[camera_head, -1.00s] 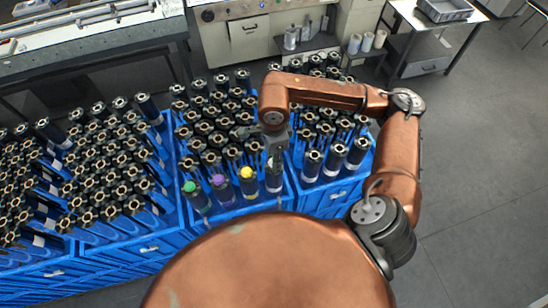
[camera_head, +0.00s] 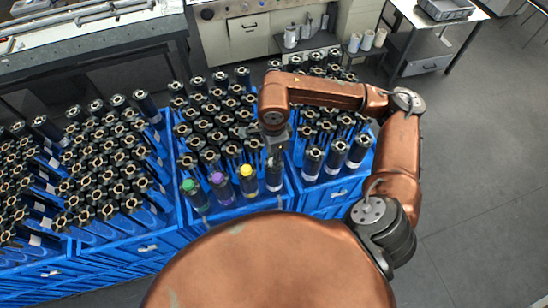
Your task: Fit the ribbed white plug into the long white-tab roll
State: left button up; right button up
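My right gripper (camera_head: 274,152) hangs from the copper arm that comes in from the right. It points down over the front-row roll (camera_head: 274,176), a dark roll with a pale band, right of the yellow-topped one. The fingertips are at or just above this roll's top; I cannot tell if they touch it. The fingers are small and dark, so their opening is unclear. The ribbed white plug cannot be made out; the gripper may hide it. Left of this roll stand rolls with a yellow plug (camera_head: 246,171), a purple plug (camera_head: 216,179) and a green plug (camera_head: 188,185). My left gripper is out of view.
Blue crates (camera_head: 150,243) full of upright dark rolls fill the left and middle. Several rolls (camera_head: 336,153) stand close to the right of the gripper. A grey cabinet (camera_head: 250,45) and a side table (camera_head: 425,50) are behind. The floor at right is clear.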

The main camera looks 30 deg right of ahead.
jog(key=o, duration=0.5)
notch_tip(320, 180, up, 11)
jog(key=p, duration=0.4)
dwell(0.8)
jog(key=shift+s+d, duration=0.1)
dwell(0.5)
